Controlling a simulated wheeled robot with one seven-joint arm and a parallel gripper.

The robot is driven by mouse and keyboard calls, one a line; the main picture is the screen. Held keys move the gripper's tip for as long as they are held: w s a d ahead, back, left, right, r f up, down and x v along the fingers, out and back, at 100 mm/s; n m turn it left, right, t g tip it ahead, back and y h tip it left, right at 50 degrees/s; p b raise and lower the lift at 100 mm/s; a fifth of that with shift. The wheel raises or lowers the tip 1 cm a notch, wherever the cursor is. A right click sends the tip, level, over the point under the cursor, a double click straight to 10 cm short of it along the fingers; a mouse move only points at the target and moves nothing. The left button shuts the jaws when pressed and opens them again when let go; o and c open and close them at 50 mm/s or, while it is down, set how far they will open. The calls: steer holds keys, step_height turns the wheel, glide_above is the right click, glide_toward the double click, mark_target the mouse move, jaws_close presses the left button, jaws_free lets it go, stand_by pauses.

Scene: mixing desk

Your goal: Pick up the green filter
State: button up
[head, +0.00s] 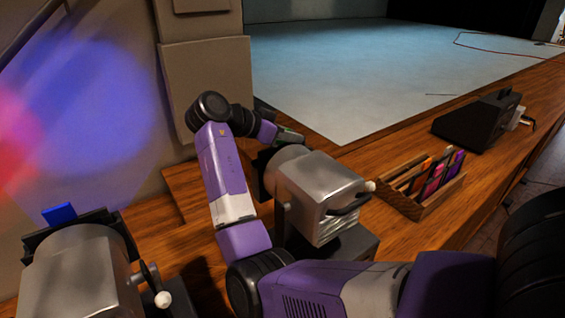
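My arm reaches over to the front of the middle silver stage lamp (318,190). My gripper (290,137), small and dark, is at the upper front edge of this lamp, close to its dark front frame (262,170). A faint greenish patch shows at the fingers. It is too small to tell whether it is the green filter or whether the fingers hold it. No other green filter can be made out. The fingertips are partly hidden.
A wooden rack (425,203) with several coloured filters stands right of the middle lamp. A second silver lamp (82,275) at lower left has a blue filter (60,214) at its front. A black wedge-shaped box (478,122) sits farther right. The wooden ledge between rack and box is clear.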

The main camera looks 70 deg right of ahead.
jaws_close()
stand_by(1.4)
